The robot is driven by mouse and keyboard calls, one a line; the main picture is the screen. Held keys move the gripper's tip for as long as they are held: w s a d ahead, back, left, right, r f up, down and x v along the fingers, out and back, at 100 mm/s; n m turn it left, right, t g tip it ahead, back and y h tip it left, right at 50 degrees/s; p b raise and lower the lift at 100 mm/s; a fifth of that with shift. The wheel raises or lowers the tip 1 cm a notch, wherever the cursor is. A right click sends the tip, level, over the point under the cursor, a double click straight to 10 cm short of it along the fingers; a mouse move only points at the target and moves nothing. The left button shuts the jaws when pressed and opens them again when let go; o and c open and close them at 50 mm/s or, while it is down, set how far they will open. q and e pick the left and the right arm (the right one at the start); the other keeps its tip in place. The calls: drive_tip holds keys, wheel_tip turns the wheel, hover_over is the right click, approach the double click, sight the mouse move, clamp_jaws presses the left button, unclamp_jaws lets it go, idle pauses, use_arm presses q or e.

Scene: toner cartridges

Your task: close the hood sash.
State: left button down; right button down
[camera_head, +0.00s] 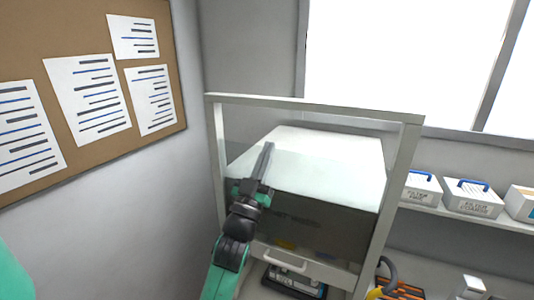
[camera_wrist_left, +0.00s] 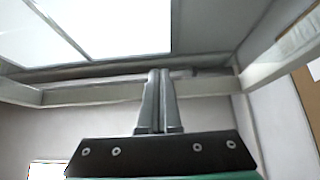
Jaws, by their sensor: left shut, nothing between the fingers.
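The fume hood has a pale upright frame (camera_head: 310,104) around a see-through sash (camera_head: 315,230). The sash handle (camera_head: 285,261), a pale bar, sits near its lower edge. Below that edge part of the hood's inside shows. My left gripper (camera_head: 267,148) is in front of the hood, its fingers together and empty, pointing up, well above the handle in the picture. In the left wrist view the shut fingers (camera_wrist_left: 160,74) overlap a pale horizontal bar (camera_wrist_left: 205,88); I cannot tell whether they touch it. My left arm hides part of the hood's left side. My right gripper is not in view.
A corkboard (camera_head: 110,145) with papers hangs on the left wall. A shelf (camera_head: 450,214) right of the hood holds labelled filter boxes (camera_head: 472,198). A dark device (camera_head: 292,283) sits under the sash edge. An orange rack (camera_head: 405,290) stands at lower right.

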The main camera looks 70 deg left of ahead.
sight(267, 252)
use_arm(q)
wheel_tip(267, 252, down, 32)
drive_tip(key=b, duration=3)
drive_tip(key=shift+f, duration=0.2)
drive_tip(key=shift+f+b, duration=0.15)
drive_tip(key=shift+b, duration=0.15)
drive_tip(key=shift+a, duration=0.15)
drive_tip(key=shift+w+f, duration=0.1)
drive_tip(key=shift+f, duration=0.05)
wheel_tip(267, 252, up, 6)
drive_tip(key=p, duration=0.4)
drive_tip(key=shift+p, duration=0.35)
drive_tip(key=f, duration=0.1)
drive_tip(key=s+d+f+b, duration=0.1)
drive_tip(key=f+b, duration=0.1)
drive_tip(key=shift+s+d+f, duration=0.1)
drive_tip(key=shift+s+d, duration=0.05)
drive_tip(key=shift+d, duration=0.1)
drive_tip(key=b+v, duration=0.1)
drive_tip(key=v, duration=0.6)
drive_tip(key=shift+s+d+b, duration=0.3)
drive_tip(key=shift+s, duration=0.05)
